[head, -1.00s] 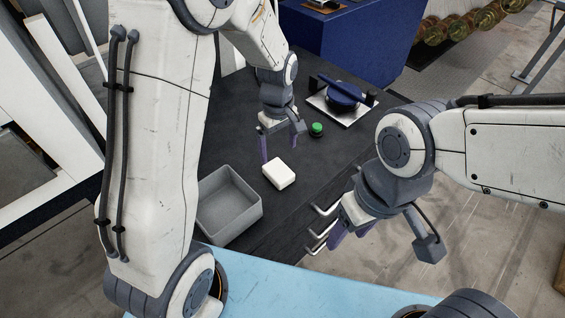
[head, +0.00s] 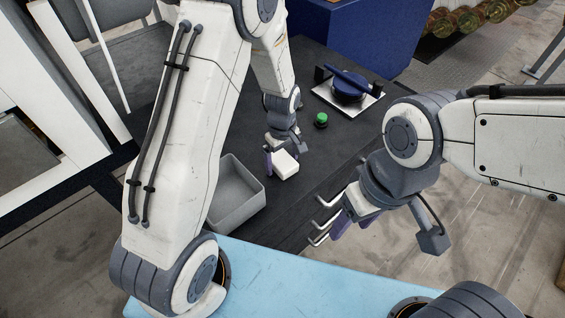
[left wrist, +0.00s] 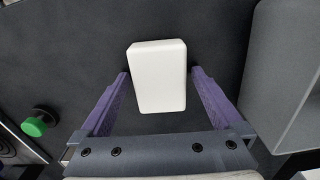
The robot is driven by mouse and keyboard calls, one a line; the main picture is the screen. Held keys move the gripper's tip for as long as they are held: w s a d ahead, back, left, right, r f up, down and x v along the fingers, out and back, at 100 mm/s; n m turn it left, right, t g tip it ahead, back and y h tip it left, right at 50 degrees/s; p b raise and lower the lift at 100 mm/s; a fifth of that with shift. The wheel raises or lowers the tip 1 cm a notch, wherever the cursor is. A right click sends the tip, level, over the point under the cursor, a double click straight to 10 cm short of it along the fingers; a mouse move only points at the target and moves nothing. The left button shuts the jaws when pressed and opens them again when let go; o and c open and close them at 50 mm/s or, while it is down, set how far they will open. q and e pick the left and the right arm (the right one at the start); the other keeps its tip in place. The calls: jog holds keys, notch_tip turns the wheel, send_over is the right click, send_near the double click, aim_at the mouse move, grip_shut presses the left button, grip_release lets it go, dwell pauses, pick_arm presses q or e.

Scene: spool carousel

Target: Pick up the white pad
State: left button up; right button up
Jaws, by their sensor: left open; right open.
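The white pad (head: 286,165) lies on the dark table top, right of the grey bin. In the left wrist view the white pad (left wrist: 158,76) sits ahead of and partly between the two purple fingers, with a gap on each side. My left gripper (head: 276,160) is open at the pad, and its fingers also show in the left wrist view (left wrist: 160,88). My right gripper (head: 338,222) is open and empty near the drawer handles, away from the pad.
A grey open bin (head: 240,208) stands left of the pad. A green button (head: 321,120) and a blue round device on a white plate (head: 348,90) are farther back. Metal drawer handles (head: 322,228) stick out from the table's front side. The dark table top between is clear.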

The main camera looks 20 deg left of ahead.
aim_at(283, 159)
pick_arm(q)
jog(key=c, duration=1.3)
jog(key=shift+o, duration=0.2)
jog(key=shift+r, duration=0.1)
jog(key=shift+r, duration=0.6)
notch_tip(283, 159, up, 2)
jog(key=shift+w+r, duration=0.1)
jog(key=shift+r, duration=0.15)
jog(key=s+d+r, duration=0.6)
jog(key=d+r, duration=0.1)
jog(key=d, duration=0.2)
jog(key=shift+s+d, duration=0.35)
jog(key=shift+s, duration=0.05)
jog(key=shift+r, duration=0.1)
